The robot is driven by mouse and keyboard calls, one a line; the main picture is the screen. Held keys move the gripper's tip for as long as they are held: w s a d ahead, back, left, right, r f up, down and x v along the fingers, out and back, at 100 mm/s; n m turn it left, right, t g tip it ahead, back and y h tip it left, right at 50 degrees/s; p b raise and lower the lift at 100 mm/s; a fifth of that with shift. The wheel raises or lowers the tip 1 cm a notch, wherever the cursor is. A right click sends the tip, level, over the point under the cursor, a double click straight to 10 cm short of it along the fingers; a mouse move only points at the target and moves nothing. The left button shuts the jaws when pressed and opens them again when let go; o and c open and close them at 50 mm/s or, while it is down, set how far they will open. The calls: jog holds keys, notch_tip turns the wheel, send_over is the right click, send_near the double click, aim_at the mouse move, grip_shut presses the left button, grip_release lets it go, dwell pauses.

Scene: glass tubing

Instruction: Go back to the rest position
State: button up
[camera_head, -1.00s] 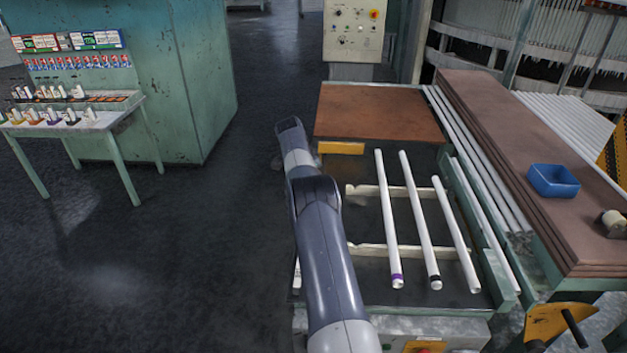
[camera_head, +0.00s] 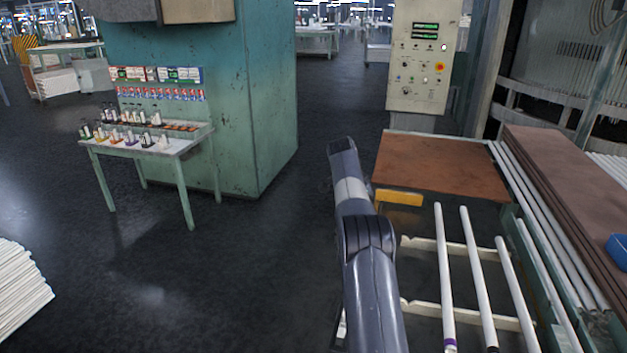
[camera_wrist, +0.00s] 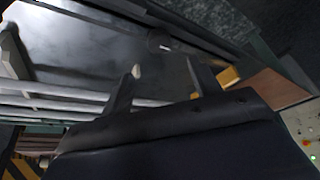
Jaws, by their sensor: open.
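In the head view my arm (camera_head: 368,245) reaches forward along the left side of the tube stand, and my gripper is not visible there. In the wrist view two dark fingers of my gripper (camera_wrist: 163,82) stand apart with nothing between them. Three white glass tubes lie side by side on the stand: one with a purple band (camera_head: 445,275), one in the middle (camera_head: 477,280), and one at the right (camera_head: 515,290). White bars (camera_wrist: 75,96) cross the left of the wrist view; I cannot tell if they are the same tubes.
A brown board (camera_head: 440,165) lies behind the tubes, with a control cabinet (camera_head: 421,60) beyond it. Brown stacked sheets (camera_head: 575,180) and part of a blue bin (camera_head: 619,250) are at right. A small table (camera_head: 180,146) stands at left. The floor between is clear.

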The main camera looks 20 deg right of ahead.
jog(key=p+x, duration=0.1)
jog(key=x, duration=0.9)
jog(key=shift+d+f+p, duration=0.1)
jog(key=shift+f+p, duration=0.15)
jog(key=shift+p, duration=0.15)
